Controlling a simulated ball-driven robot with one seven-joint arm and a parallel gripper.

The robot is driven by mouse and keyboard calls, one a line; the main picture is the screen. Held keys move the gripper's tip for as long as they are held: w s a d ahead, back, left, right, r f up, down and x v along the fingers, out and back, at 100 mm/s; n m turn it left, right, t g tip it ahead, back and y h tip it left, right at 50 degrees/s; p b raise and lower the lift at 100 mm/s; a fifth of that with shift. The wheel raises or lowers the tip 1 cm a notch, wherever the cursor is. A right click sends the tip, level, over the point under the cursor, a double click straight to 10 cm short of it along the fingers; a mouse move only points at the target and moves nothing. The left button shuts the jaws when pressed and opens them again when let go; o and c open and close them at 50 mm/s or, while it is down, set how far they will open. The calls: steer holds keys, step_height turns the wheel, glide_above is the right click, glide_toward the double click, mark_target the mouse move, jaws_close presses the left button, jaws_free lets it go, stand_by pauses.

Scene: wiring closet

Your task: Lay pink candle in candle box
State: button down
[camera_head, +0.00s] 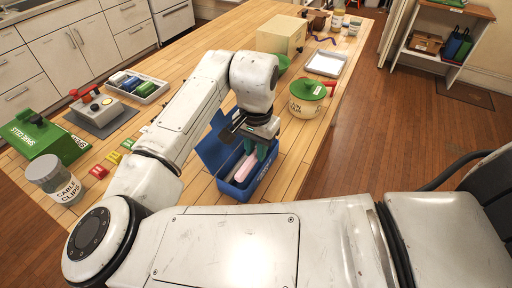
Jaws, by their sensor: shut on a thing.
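The pink candle (238,164) is at the open blue candle box (240,191), tilted across the box opening. Whether it touches the box floor cannot be told. The box stands on the wooden table with its blue lid (210,149) raised on the left side. My gripper (255,155) points down over the box and is shut on the pink candle near its upper right end. Its dark green fingertips partly hide that end. Something pale lies inside the box beside the candle, too small to name.
On the wooden table (185,60), a green-lidded pot (306,105) stands right of the box. A white tray (325,64) and a beige box (281,36) are farther back. A labelled jar (56,180), a green case (48,138) and small coloured blocks (113,157) are at left.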

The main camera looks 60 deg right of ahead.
steer(key=c, duration=0.9)
jaws_free()
step_height(320, 180, up, 8)
steer(key=p, duration=0.7)
stand_by(0.5)
